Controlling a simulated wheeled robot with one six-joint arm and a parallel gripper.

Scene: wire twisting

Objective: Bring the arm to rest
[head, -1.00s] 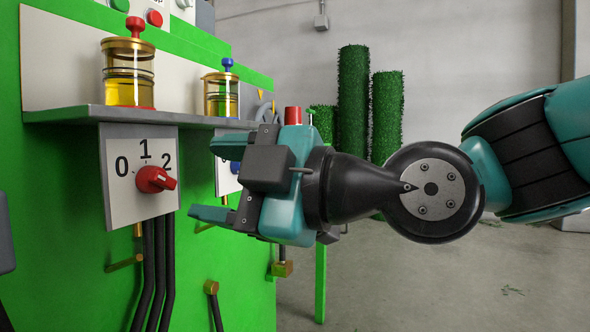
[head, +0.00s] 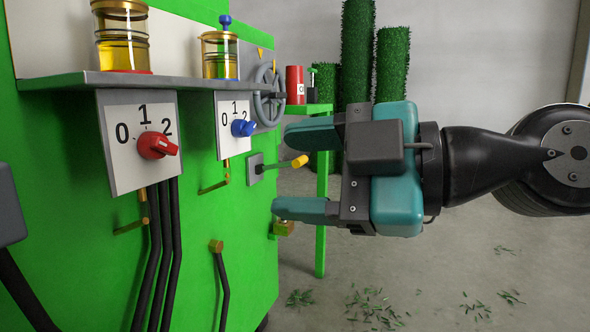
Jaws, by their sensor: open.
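My gripper (head: 290,171) is in the middle of the head view, coming in from the right. Its two teal fingers point left and stand apart, with nothing between them that they hold. A small lever with a yellow tip (head: 299,161) shows in the gap between the fingers; I cannot tell its exact depth, and it seems to be behind them. The fingers are clear of the red knob (head: 158,146) and the blue knob (head: 243,128) on the green machine.
The green machine (head: 245,270) fills the left, with a grey shelf (head: 60,87) carrying two glass oilers (head: 122,40). A handwheel (head: 268,95) and a red can (head: 295,84) are behind. Tall green hedge columns (head: 357,50) stand at the back. The floor (head: 480,265) at right looks open.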

